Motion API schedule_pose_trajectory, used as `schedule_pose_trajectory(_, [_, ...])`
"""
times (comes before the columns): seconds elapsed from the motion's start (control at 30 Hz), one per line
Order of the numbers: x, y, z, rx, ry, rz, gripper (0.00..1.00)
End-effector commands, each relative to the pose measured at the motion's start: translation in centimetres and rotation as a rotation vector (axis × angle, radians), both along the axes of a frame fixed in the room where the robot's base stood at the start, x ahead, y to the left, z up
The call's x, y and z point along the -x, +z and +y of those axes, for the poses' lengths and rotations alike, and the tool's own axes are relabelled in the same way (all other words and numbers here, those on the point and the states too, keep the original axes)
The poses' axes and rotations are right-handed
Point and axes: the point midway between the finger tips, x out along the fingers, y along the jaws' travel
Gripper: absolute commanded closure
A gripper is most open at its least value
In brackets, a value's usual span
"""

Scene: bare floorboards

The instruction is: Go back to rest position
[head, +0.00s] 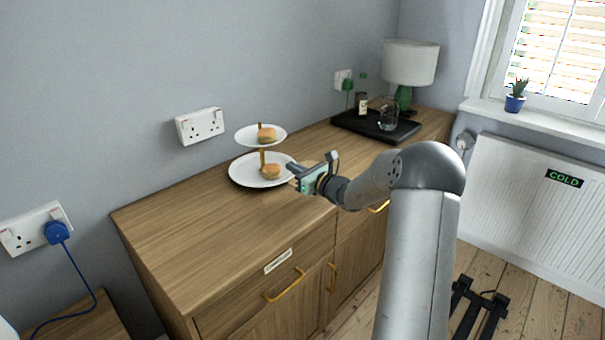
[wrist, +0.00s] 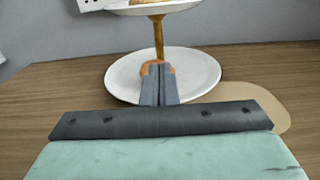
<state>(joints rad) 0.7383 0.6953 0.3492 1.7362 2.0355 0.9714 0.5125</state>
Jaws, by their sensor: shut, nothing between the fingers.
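My gripper (head: 291,168) is at the end of my arm, over the wooden sideboard and close to the right edge of the lower plate of a two-tier stand. In the wrist view my gripper (wrist: 158,70) has its two fingers together with nothing between them. They point at the lower plate (wrist: 205,77) and partly hide a bun on it. In the head view one bun (head: 271,171) rests on the lower plate (head: 245,177) and another bun (head: 267,134) on the upper plate (head: 244,138). I cannot tell whether the fingers touch the plate.
The wooden sideboard (head: 190,230) has free room at its left. A black tray (head: 345,121) with a bottle (head: 362,101) and a glass (head: 388,120) stands at the back right, by a lamp (head: 410,63). A tan board (wrist: 262,104) lies under my gripper. A white radiator (head: 530,200) is at right.

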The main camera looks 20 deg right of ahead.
Motion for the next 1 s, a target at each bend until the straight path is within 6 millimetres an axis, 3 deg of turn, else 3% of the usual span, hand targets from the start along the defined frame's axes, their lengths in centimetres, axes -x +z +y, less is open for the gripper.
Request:
schedule_pose_trajectory(0.2, [2.5,0.0,-1.0,0.0,0.0,-0.001,1.0])
schedule_pose_trajectory(0.47, [3.2,0.4,-0.4,0.021,0.021,0.001,1.0])
schedule_pose_trajectory(0.57, [4.0,1.5,2.7,0.108,0.104,0.01,1.0])
schedule_pose_trajectory(0.67, [6.3,3.0,8.3,0.279,0.267,0.018,1.0])
schedule_pose_trajectory(0.73, [9.2,3.9,12.8,0.439,0.419,0.02,1.0])
schedule_pose_trajectory(0.87, [16.4,5.2,19.7,0.771,0.734,-0.004,1.0])
schedule_pose_trajectory(0.9, [19.1,5.5,21.3,0.88,0.839,-0.02,1.0])
schedule_pose_trajectory(1.0, [26.4,6.3,23.7,1.167,1.118,-0.081,1.0])
